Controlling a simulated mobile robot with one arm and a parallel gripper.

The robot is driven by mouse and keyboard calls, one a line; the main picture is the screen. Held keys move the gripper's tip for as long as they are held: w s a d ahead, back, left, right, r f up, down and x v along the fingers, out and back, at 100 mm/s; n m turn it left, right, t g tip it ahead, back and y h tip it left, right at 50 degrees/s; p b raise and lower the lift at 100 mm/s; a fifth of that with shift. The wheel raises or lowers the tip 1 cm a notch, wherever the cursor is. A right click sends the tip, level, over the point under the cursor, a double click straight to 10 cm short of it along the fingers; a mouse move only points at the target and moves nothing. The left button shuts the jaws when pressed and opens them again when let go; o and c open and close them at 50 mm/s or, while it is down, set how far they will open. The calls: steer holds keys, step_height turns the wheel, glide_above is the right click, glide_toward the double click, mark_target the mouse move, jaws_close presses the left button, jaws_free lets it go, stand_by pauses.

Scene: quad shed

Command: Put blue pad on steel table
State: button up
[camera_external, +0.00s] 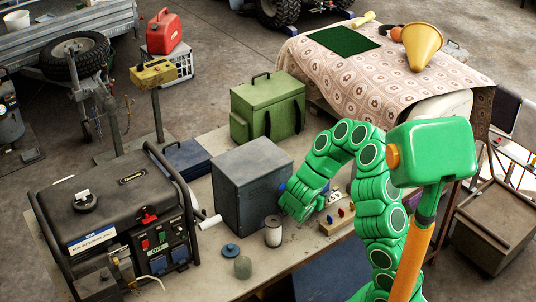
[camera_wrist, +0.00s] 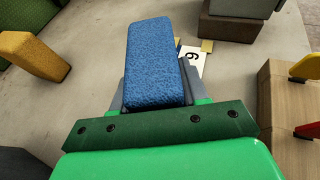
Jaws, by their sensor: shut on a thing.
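The blue pad (camera_wrist: 155,62) is a textured blue block in the wrist view, held between the grey fingers of my gripper (camera_wrist: 156,85). My gripper (camera_external: 292,198) is shut on it. In the external view the green hand hides most of the pad; a small blue patch shows at the hand's left side. The hand is over the pale worktable (camera_external: 205,238), right of a grey box (camera_external: 240,190). In the wrist view the pale surface (camera_wrist: 85,60) lies below the pad. I cannot tell whether this table is the steel one, or whether the pad touches it.
A white can (camera_external: 273,232), a small jar (camera_external: 242,267) and a wooden block with coloured knobs (camera_external: 337,220) stand close by. A generator (camera_external: 115,225) fills the table's left end. A green case (camera_external: 267,108) stands behind.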

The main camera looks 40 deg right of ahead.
steer(key=shift+f, duration=0.1)
steer(key=o, duration=1.2)
steer(key=shift+s+a, duration=0.15)
steer(key=shift+a, duration=0.35)
steer(key=shift+s+a+r, duration=0.2)
steer(key=shift+a+r, duration=0.25)
steer(key=shift+r, duration=0.05)
steer(key=shift+s+a+r, duration=0.2)
steer(key=shift+a+r, duration=0.2)
steer(key=shift+r, duration=3.15)
